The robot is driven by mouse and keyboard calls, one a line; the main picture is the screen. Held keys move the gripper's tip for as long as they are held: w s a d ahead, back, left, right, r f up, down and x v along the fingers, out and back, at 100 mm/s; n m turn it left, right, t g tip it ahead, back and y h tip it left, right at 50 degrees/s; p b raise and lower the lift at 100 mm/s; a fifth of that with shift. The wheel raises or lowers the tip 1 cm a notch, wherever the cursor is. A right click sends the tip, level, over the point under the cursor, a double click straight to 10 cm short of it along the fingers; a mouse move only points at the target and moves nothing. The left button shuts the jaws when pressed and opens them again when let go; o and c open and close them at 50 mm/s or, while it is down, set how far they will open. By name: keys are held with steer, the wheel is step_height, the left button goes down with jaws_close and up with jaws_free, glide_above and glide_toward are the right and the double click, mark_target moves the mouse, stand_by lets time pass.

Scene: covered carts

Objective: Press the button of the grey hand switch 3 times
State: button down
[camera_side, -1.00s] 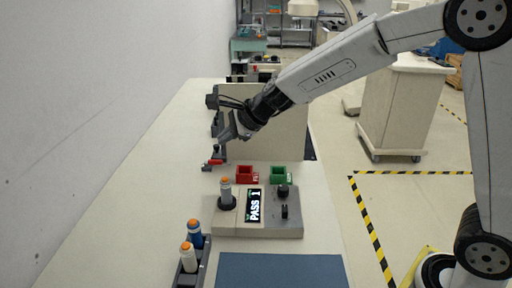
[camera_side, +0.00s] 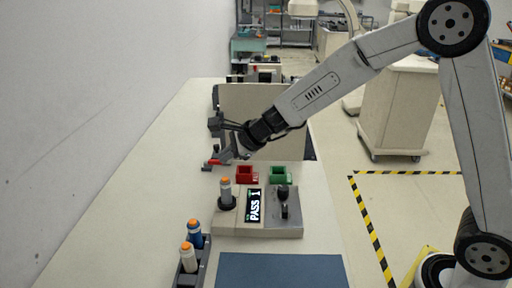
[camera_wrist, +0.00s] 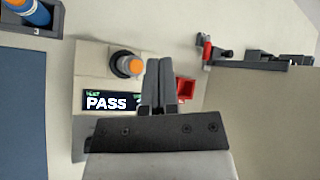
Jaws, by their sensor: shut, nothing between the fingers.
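The grey hand switch (camera_side: 226,190) stands upright in a dark round socket on the left part of the tester box. Its orange button points up and also shows in the wrist view (camera_wrist: 131,66). My gripper (camera_side: 222,158) is shut and empty, with its fingers tilted down-left, behind the hand switch in the side view. In the wrist view the closed fingertips (camera_wrist: 158,62) lie just right of the button, apart from it in the picture. The tester's display (camera_side: 255,206) reads PASS 1; in the wrist view its right end is partly hidden by my gripper.
A rack (camera_side: 187,266) holds a blue and a white hand switch at front left. A red bin (camera_side: 247,175) and a green bin (camera_side: 281,175) stand behind the tester box (camera_side: 270,231). A beige panel (camera_side: 262,103) rises behind. A blue mat (camera_side: 280,270) lies in front.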

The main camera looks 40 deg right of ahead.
mark_target(229, 181)
steer(key=shift+f, duration=1.8)
steer(key=shift+f, duration=0.9)
stand_by(1.9)
steer(key=shift+r, duration=0.85)
steer(key=shift+r, duration=0.1)
steer(key=shift+r, duration=2.45)
